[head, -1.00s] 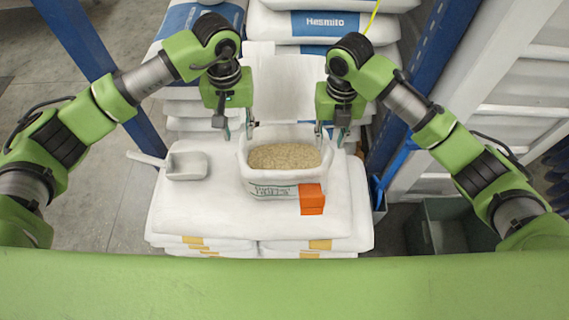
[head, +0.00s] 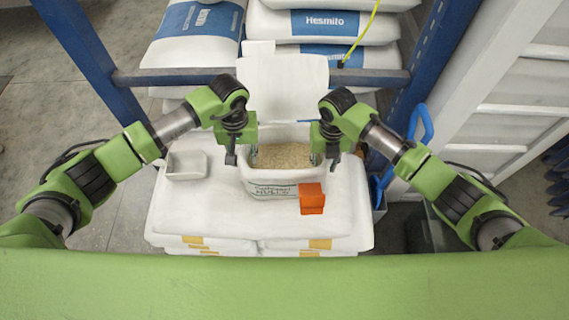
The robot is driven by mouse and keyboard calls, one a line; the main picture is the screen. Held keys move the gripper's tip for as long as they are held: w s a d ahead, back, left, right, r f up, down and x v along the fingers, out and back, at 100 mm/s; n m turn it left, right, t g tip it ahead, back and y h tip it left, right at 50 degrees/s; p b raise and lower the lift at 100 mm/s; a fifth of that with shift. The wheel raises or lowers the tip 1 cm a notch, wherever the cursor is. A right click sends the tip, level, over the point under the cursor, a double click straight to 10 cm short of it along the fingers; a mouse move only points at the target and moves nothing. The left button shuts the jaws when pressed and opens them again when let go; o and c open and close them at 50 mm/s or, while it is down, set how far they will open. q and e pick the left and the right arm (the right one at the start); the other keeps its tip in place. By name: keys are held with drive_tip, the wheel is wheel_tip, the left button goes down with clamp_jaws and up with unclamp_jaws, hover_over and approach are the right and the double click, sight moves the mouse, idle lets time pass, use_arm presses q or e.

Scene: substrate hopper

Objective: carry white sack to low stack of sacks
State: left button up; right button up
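The white sack (head: 268,188) is open at the top and filled with pale grain-like substrate (head: 283,157). It stands upright on the low stack of sacks (head: 190,222), with printing on its front. My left gripper (head: 246,157) is at the sack's left rim and my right gripper (head: 322,159) at its right rim. On each, an inner finger reaches inside the opening and the outer side is beyond the wall. Both look open; the outer fingers are partly hidden.
An orange block (head: 312,198) is at the sack's front right corner. Behind are a blue rack bar (head: 180,77) and taller sack piles with blue labels (head: 325,24). A blue-handled item (head: 420,122) stands at right.

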sight(241, 147)
use_arm(q)
clamp_jaws()
use_arm(e)
clamp_jaws()
use_arm(q)
drive_tip(key=shift+w+r, duration=0.15)
use_arm(e)
drive_tip(key=shift+w+r, duration=0.15)
use_arm(q)
drive_tip(key=shift+r, duration=0.1)
use_arm(e)
drive_tip(key=shift+r, duration=0.1)
